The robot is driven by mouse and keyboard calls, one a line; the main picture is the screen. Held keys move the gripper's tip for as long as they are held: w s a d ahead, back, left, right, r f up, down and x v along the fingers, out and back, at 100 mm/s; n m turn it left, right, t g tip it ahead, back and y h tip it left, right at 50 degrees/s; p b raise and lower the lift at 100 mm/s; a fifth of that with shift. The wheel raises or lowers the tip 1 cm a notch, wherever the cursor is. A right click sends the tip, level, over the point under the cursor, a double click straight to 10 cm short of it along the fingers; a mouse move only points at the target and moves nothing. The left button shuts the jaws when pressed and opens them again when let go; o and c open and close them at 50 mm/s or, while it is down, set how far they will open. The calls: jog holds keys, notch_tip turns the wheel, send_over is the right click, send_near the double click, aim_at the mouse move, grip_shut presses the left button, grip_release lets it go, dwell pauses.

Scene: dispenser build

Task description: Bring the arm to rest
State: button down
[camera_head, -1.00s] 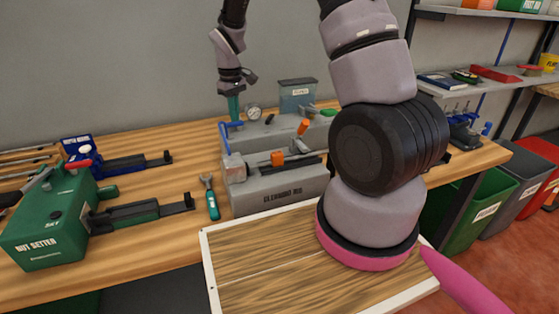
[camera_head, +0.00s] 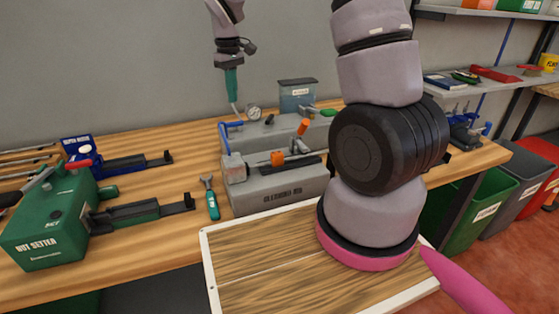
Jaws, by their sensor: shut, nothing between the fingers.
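My gripper (camera_head: 232,94) hangs at the end of my arm, in the upper middle of the picture, pointing down. Its slim teal end looks shut, and I see nothing held in it. It is above the back of the grey cleaning rig (camera_head: 280,188), close to a small round gauge (camera_head: 254,112). A thin grey rod shows just below the teal end; I cannot tell whether they touch. The upper part of the arm leaves the top of the picture.
A green nut setter (camera_head: 45,222) stands on the wooden bench at left, with a blue unit (camera_head: 82,150) behind it. A teal-handled wrench (camera_head: 212,200) lies left of the rig. Shelves and bins are at right.

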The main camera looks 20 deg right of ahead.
jog(key=shift+r, duration=0.1)
jog(key=s+d+r+m+t+y, duration=0.1)
jog(key=s+d+r+m+t, duration=0.15)
jog(key=s+r, duration=0.35)
jog(key=s+d+r+m+t, duration=0.1)
jog(key=s+d+r+m, duration=0.15)
jog(key=r, duration=0.65)
jog(key=s+d+r+m+t, duration=0.2)
jog(key=s+r, duration=0.1)
jog(key=s, duration=0.5)
jog(key=s+d+r+m+t+y, duration=0.1)
jog(key=s+r+m, duration=0.2)
jog(key=s, duration=0.5)
jog(key=shift+s+d+r+t, duration=0.35)
jog(key=shift+d, duration=0.05)
